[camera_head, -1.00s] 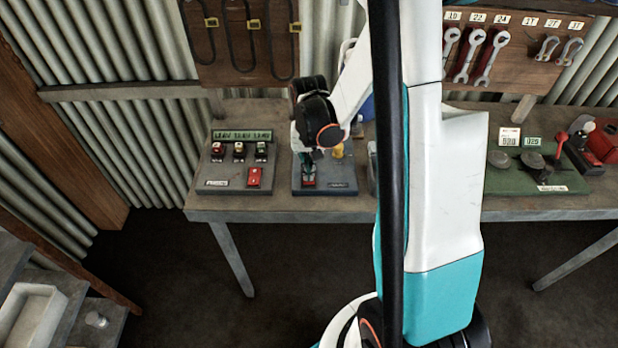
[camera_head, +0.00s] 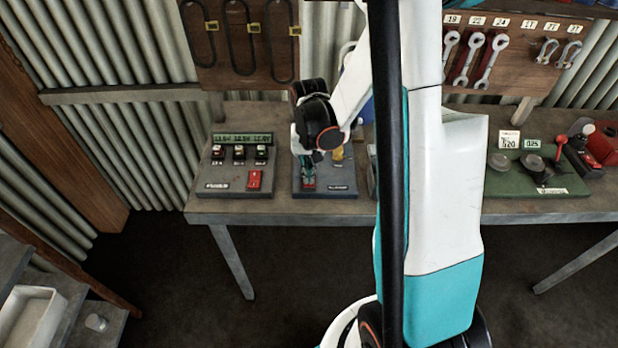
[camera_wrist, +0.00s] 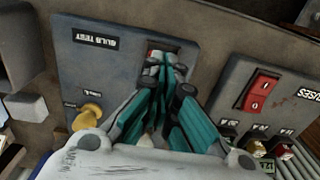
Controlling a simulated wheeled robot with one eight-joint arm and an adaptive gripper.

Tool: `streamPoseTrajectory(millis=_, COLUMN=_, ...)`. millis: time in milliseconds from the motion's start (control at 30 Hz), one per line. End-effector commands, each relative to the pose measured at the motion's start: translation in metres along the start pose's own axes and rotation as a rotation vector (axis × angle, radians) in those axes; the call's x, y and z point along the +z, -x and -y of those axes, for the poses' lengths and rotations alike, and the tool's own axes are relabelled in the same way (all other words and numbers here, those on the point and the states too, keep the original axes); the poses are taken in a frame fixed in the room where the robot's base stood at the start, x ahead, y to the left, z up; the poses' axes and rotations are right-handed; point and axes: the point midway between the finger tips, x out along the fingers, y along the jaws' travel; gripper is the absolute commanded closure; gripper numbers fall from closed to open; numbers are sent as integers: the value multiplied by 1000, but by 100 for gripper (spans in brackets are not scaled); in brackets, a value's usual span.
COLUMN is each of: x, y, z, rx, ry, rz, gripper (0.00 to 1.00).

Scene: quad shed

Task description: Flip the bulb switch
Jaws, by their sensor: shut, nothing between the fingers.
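The bulb test board (camera_head: 345,185) is a dark blue-grey panel on the workbench. It also shows in the wrist view (camera_wrist: 105,65), with its BULB TEST label. The red bulb switch (camera_head: 309,187) is near the board's front left corner; in the wrist view only a bit of the red switch (camera_wrist: 153,53) shows past the fingers. A yellow bulb holder (camera_wrist: 88,115) stands on the same board. My gripper (camera_head: 309,180) is shut and empty, pointing down at the switch. In the wrist view my gripper (camera_wrist: 165,68) overlaps the switch; I cannot tell whether it touches.
A fuse board (camera_head: 225,188) with a red rocker switch (camera_head: 255,180) lies just left on the workbench (camera_head: 420,212). It shows at the right of the wrist view. A green board (camera_head: 515,183) lies farther right. Wrenches hang on the back wall.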

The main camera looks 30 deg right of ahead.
Motion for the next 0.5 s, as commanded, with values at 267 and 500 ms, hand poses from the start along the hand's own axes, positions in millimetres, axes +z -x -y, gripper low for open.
streamPoseTrajectory(millis=267, x=0, y=0, z=0, rx=0, ry=0, rz=0, gripper=100)
streamPoseTrajectory(millis=500, x=0, y=-3, z=0, rx=0, ry=0, rz=0, gripper=100)
